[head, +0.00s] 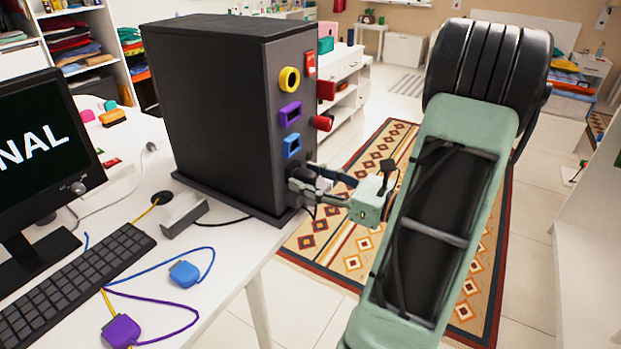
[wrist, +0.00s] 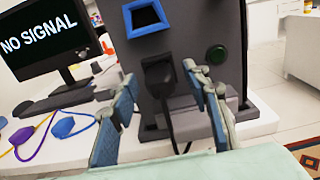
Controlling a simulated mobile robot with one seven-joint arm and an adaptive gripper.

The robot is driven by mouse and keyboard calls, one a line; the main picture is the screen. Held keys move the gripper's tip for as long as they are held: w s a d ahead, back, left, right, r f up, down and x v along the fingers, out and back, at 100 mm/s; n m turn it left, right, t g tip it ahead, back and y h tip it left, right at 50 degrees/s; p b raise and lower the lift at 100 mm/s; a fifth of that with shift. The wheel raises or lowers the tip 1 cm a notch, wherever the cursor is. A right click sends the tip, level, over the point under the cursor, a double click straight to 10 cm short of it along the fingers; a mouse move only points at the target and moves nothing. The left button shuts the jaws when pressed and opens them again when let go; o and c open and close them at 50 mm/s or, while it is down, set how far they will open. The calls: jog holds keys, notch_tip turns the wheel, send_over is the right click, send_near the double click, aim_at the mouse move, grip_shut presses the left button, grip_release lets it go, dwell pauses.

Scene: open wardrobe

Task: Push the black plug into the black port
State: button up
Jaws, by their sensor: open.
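The black plug (wrist: 160,74) is at the lower front of the dark computer tower (head: 215,110), below the blue square port (head: 291,146). Its black cable hangs down from it in the wrist view. The plug covers the black port, so I cannot tell how deep it sits. My gripper (head: 305,180) is open at the tower's lower front. In the wrist view its two blue-padded fingers (wrist: 158,78) stand to the left and right of the plug, with gaps visible on both sides.
Yellow (head: 289,79) and purple (head: 290,114) ports and red parts (head: 325,122) are on the tower front. Blue (head: 184,274) and purple (head: 121,331) plugs lie on the white desk near the keyboard (head: 75,280) and the monitor (head: 35,140).

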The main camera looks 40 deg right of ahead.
jog(key=shift+s, duration=0.1)
jog(key=v, duration=1.2)
jog(key=shift+d+f, duration=0.1)
jog(key=shift+d, duration=0.05)
